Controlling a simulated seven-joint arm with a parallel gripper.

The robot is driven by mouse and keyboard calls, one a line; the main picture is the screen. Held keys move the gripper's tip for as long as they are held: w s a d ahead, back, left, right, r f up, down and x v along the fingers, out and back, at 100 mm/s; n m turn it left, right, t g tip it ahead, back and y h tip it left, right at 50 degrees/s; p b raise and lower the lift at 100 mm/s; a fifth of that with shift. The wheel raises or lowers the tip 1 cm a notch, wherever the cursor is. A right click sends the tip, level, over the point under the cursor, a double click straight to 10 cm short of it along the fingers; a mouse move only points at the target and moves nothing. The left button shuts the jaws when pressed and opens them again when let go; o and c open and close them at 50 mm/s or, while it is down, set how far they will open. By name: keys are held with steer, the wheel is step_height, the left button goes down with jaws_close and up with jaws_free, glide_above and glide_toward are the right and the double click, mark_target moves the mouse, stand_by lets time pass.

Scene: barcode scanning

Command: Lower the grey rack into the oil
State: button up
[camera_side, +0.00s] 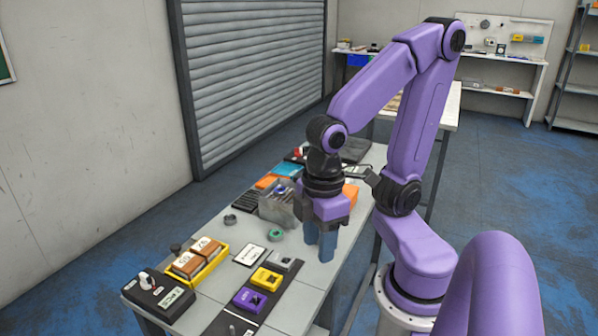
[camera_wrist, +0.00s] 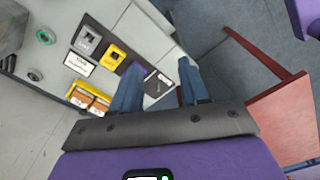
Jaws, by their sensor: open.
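A small grey block (camera_side: 285,262) with a dark opening sits at the end of a dark strip on the table, beside a yellow block (camera_side: 265,279) and a purple block (camera_side: 249,299). The grey block also shows in the wrist view (camera_wrist: 88,38). I cannot tell whether it is the rack, and I see no clear oil bath. A grey see-through bin (camera_side: 277,208) stands behind my gripper in the side view. My gripper (camera_side: 320,252) points down, open and empty, to the right of the grey block. Its fingers also show in the wrist view (camera_wrist: 160,72).
A yellow tray (camera_side: 221,264) holds brown labelled blocks. A black box (camera_side: 158,297) with a knob and display is at the front left. A white card (camera_side: 250,255), a green ring (camera_side: 275,235) and a dark ring (camera_side: 230,220) lie on the table. The table's right edge is near my gripper.

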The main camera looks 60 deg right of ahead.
steer(key=w+d+r+m, duration=0.3)
steer(key=w+r+m, duration=0.1)
steer(key=w+m, duration=0.4)
step_height(320, 180, up, 9)
steer(key=m, duration=2.1)
glide_above(300, 173)
step_height(300, 173, down, 18)
steer(key=shift+d+r, duration=0.15)
jaws_close()
